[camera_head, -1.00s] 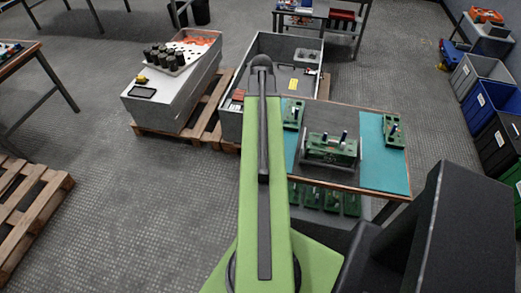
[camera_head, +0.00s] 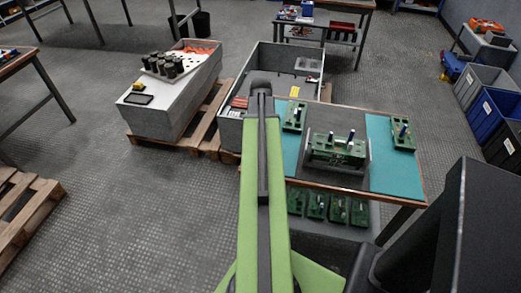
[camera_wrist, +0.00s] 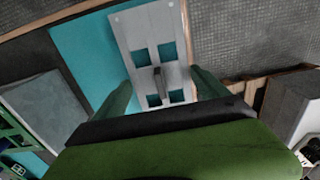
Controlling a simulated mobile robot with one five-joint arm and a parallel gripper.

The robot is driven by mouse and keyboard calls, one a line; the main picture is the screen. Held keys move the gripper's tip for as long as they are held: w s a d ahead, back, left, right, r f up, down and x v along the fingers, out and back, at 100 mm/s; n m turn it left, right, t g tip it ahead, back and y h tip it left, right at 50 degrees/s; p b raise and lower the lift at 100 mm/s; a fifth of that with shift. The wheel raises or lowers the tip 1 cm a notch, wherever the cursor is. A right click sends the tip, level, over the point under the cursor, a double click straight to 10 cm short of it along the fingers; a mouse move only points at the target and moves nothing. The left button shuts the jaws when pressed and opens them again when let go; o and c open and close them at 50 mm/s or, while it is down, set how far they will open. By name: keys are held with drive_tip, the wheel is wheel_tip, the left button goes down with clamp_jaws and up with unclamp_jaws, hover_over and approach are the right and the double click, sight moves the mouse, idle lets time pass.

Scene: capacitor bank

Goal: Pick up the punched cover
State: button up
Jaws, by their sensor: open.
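The punched cover (camera_wrist: 148,28) is a pale grey plate with several square holes and a small upright grip near its middle. In the wrist view it lies over the teal mat (camera_wrist: 88,48), close to a wooden edge of the table. My gripper (camera_wrist: 163,88) is open. Its two green fingers are apart, one on each side of the plate's near part, and I see nothing held. I cannot tell how high the fingers are above the cover. In the head view I cannot make out the cover; my green arm blocks part of that table side.
The table (camera_head: 376,191) carries green boards with capacitors (camera_head: 337,150). More boards (camera_head: 318,207) sit below it. A large grey crate (camera_head: 258,62) stands on a pallet behind, beside another grey container (camera_head: 160,118). Open floor lies to the left.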

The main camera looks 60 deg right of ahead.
drive_tip(key=shift+r, duration=0.1)
drive_tip(key=c, duration=1.2)
drive_tip(key=r+p, duration=0.5)
drive_tip(key=shift+s+r, duration=0.15)
drive_tip(key=shift+s, duration=0.1)
drive_tip(key=s+r+p, duration=0.2)
drive_tip(key=s, duration=0.1)
drive_tip(key=s+r+p, duration=0.2)
drive_tip(key=s, duration=0.2)
drive_tip(key=s+r+p, duration=0.1)
drive_tip(key=s+p, duration=0.1)
drive_tip(key=s, duration=0.2)
drive_tip(key=shift+s+d+r, duration=0.1)
drive_tip(key=shift+r, duration=0.3)
